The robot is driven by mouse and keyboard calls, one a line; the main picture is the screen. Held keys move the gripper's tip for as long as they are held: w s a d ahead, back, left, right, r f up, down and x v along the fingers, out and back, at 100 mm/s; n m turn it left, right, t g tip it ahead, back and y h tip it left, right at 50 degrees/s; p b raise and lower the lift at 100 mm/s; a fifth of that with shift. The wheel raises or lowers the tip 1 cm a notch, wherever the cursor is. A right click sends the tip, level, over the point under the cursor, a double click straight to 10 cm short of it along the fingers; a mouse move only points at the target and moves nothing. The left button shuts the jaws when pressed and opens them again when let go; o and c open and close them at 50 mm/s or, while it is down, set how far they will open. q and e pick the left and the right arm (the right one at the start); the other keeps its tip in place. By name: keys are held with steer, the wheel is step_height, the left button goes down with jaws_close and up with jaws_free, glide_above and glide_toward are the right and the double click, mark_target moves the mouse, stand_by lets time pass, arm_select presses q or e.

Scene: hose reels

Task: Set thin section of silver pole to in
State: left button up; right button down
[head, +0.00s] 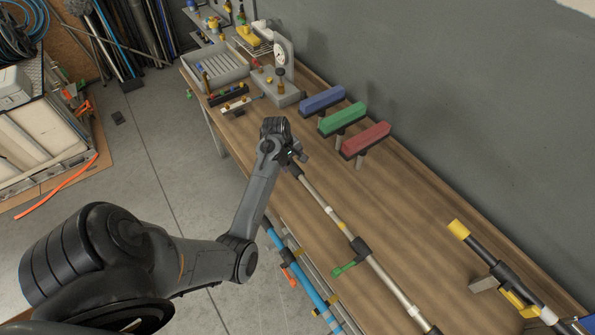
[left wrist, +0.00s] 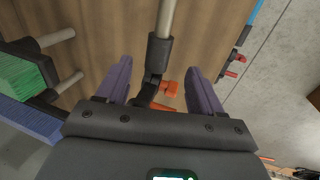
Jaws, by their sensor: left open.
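The silver pole (head: 325,205) lies lengthwise along the wooden bench, with a dark collar and green lever (head: 345,268) partway down it. My left gripper (head: 292,158) is at its far end. In the left wrist view, the open fingers of my left gripper (left wrist: 158,70) stand either side of the pole's end. I cannot tell from the head view how the fingers sit. My right gripper is not in view.
Blue (head: 322,99), green (head: 341,118) and red (head: 366,141) blocks on posts stand near the wall. A black pole with a yellow end (head: 510,275) lies at right. A blue pole (head: 305,285) runs along the bench's near side. A grey tray (head: 215,68) sits at the far end.

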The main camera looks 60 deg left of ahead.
mark_target(297, 171)
arm_select(q)
steer(key=x, duration=0.7)
steer(key=shift+w+f, duration=0.15)
steer(key=shift+f, duration=0.2)
jaws_close()
